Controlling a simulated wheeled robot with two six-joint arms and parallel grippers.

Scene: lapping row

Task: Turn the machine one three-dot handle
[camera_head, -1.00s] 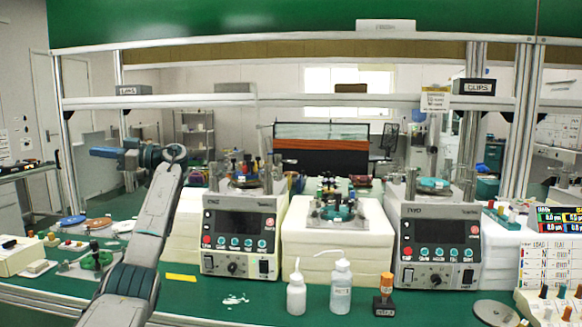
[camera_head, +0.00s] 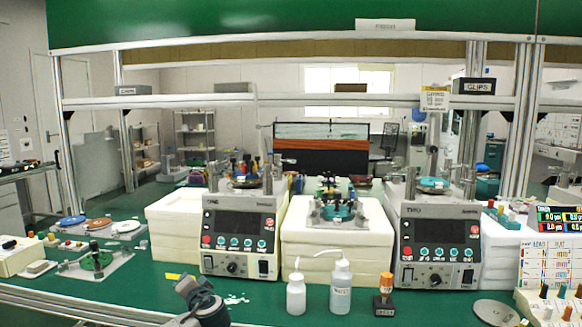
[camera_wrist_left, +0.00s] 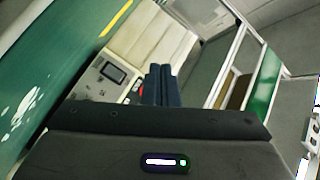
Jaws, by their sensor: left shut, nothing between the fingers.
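Machine one (camera_head: 240,217) is the left control box on the bench, with a dark screen, small buttons and a black knob (camera_head: 232,267) on its front. Metal posts and a round fixture (camera_head: 245,182) stand on top. No handle with three dots can be made out at this size. In the left wrist view, the dark fingers of my left gripper (camera_wrist_left: 161,84) are shut and empty, pointing toward a box with a dark screen (camera_wrist_left: 112,73). In the head view only part of my left arm shows at the bottom edge. My right gripper is not in view.
White foam blocks (camera_head: 176,228) stand beside the machine. A second machine (camera_head: 437,228) stands at right, with a fixture on foam between. Two bottles (camera_head: 296,294) (camera_head: 341,288) and an orange-topped item (camera_head: 386,283) stand in front. A spill (camera_head: 237,299) lies on the green bench.

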